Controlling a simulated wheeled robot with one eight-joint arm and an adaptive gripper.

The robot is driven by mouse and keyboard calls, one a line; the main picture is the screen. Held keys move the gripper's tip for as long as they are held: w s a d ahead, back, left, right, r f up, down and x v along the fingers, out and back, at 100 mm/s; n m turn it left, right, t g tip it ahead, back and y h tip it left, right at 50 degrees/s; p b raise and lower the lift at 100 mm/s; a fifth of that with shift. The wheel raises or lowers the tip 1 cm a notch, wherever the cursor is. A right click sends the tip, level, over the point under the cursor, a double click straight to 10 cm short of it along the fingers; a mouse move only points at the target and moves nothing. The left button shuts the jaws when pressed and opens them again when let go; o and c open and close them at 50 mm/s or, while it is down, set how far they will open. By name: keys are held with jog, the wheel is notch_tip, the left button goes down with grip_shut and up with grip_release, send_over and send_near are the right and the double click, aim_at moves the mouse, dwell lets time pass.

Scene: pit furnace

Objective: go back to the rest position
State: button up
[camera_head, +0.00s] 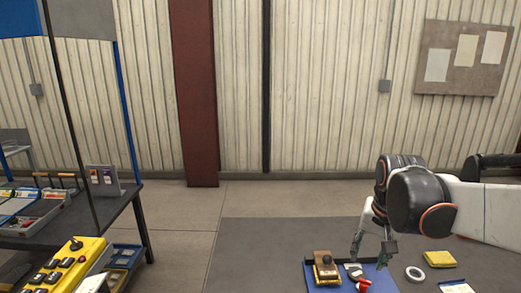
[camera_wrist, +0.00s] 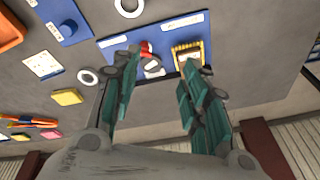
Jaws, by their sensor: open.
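My gripper (camera_head: 374,246) is at the lower right of the head view, at the end of my white and black arm, pointing down above a blue tray (camera_head: 322,289). In the wrist view my gripper (camera_wrist: 160,62) is open, its two teal fingers spread wide with nothing between them. The blue tray (camera_wrist: 190,27) lies beyond the fingertips. A brown and yellow block-like object (camera_head: 326,265) sits on the tray; it also shows in the wrist view (camera_wrist: 187,50). A red and white item (camera_head: 363,284) lies beside it.
A white ring (camera_head: 415,273), a yellow pad (camera_head: 439,258) and a white card (camera_head: 455,286) lie right of the tray. A yellow control box (camera_head: 70,268) and a dark workbench (camera_head: 110,213) stand at left. A dark red column (camera_head: 197,95) stands at the wall. Clear floor lies between.

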jog(key=s+a+n+t, duration=0.2)
jog(key=s+a+n, duration=0.1)
jog(key=s, duration=0.4)
jog(key=s+a+n+t, duration=0.2)
jog(key=s+a, duration=0.1)
jog(key=s, duration=0.5)
jog(key=shift+s+a+n+t, duration=0.2)
jog(key=shift+a+n+t, duration=0.1)
jog(key=shift+n, duration=0.1)
